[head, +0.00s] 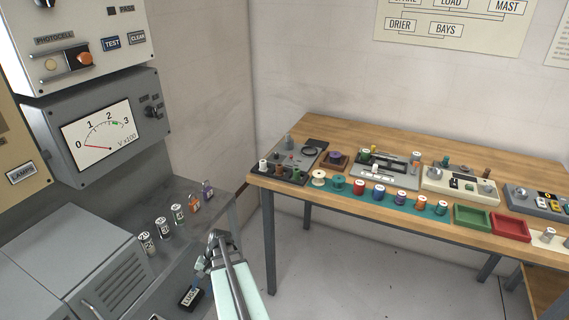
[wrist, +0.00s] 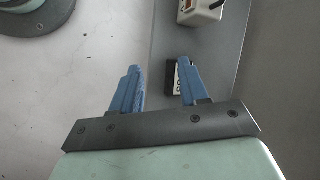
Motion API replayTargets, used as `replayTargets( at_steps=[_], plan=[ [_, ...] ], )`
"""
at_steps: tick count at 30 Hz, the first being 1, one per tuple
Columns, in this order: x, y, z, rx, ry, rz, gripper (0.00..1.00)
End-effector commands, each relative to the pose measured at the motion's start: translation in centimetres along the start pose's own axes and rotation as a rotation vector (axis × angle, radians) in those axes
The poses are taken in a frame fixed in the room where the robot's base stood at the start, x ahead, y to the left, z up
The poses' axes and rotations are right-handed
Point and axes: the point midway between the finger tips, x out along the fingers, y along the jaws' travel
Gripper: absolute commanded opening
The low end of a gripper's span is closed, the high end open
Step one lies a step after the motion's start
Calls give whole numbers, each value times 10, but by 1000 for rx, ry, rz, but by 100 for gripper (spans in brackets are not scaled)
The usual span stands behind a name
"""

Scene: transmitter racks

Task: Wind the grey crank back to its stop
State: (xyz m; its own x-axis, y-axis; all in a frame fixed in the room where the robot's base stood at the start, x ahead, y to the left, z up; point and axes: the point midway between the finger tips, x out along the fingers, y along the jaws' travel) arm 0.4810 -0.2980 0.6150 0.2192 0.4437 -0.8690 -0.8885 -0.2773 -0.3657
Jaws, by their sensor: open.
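I cannot make out a grey crank in either view. My gripper (head: 199,276) is low in the head view, in front of the grey shelf, with part of it hidden by my arm. In the wrist view my gripper (wrist: 160,68) has its blue fingers apart and nothing held between them. A black block with a white label (head: 190,297) lies close to the fingers in the head view. It also shows in the wrist view (wrist: 170,80), partly behind the right finger.
A grey meter panel (head: 150,135) with a dark knob (head: 154,111) hangs at left, its needle near 0. A wooden table (head: 420,147) with spools and trays is at right. Open floor lies between.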

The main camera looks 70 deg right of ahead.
Motion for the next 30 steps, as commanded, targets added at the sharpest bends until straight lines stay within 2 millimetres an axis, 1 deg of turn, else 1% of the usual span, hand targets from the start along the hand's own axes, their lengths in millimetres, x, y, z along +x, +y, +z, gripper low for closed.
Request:
replayTargets(
  at_steps=[1, 9, 14, 15, 17, 19, 23, 26, 27, 29, 30],
  plan=[
    [-20, 2, -2, -22, 14, 6, 44],
    [-106, 16, 3, -171, 53, 104, 44],
    [-152, 21, 3, -223, 81, 152, 44],
    [-163, 21, 2, -227, 92, 156, 44],
    [-178, 20, -2, -224, 109, 157, 44],
    [-196, 18, -10, -206, 134, 146, 44],
    [-232, 6, -35, -126, 202, 81, 44],
    [-268, -12, -68, -7, 271, -27, 44],
    [-282, -20, -82, 49, 297, -81, 44],
    [-305, -31, -104, 140, 329, -170, 44],
    [-322, -39, -119, 204, 349, -235, 44]
  ],
)
